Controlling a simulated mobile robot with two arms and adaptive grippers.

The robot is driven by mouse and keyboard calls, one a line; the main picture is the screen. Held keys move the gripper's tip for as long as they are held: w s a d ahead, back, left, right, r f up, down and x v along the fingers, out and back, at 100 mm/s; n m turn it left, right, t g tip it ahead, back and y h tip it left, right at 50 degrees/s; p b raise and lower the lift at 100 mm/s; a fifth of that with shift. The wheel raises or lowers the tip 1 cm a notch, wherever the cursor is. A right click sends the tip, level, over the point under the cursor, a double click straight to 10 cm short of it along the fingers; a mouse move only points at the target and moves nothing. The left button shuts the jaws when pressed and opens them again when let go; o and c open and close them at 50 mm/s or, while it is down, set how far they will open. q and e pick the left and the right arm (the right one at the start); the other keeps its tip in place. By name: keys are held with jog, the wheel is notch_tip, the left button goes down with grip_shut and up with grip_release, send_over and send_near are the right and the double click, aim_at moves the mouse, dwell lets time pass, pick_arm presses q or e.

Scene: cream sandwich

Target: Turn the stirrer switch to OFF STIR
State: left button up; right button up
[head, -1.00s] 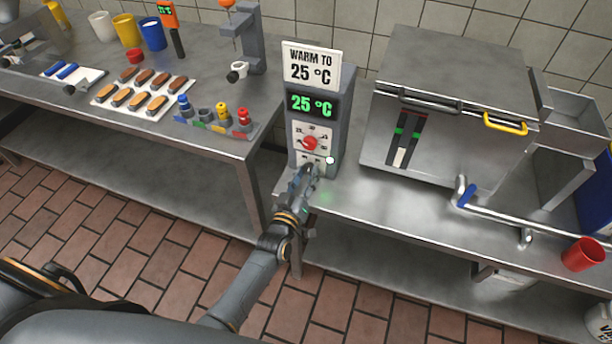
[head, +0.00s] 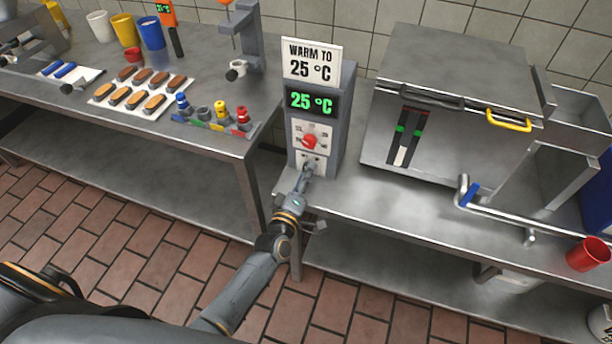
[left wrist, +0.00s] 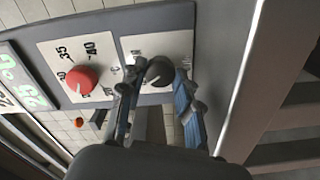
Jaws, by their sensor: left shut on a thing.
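The grey control box (head: 346,110) stands on the steel counter, with a red dial (head: 310,142) above a small white switch plate. In the left wrist view the stirrer switch is a black round knob (left wrist: 160,71) with a pale pointer mark, beside the red dial (left wrist: 81,80). My left gripper (head: 308,167) is at the switch plate in the head view. Its fingers (left wrist: 160,80) are shut on the black knob, one on each side. The fingers hide much of the plate's lettering, so I cannot read the knob's setting. My right gripper is not in view.
A sign (head: 311,62) reading "WARM TO 25 °C" tops the box; its green display (head: 312,101) reads 25 °C. A large steel machine (head: 440,80) with a pipe stands to the right. Another table (head: 215,140) with a tray and cups is to the left.

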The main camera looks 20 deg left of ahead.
pick_arm(q)
jog(key=shift+n, duration=0.3)
jog(key=o, duration=1.2)
jog(key=shift+c, duration=0.2)
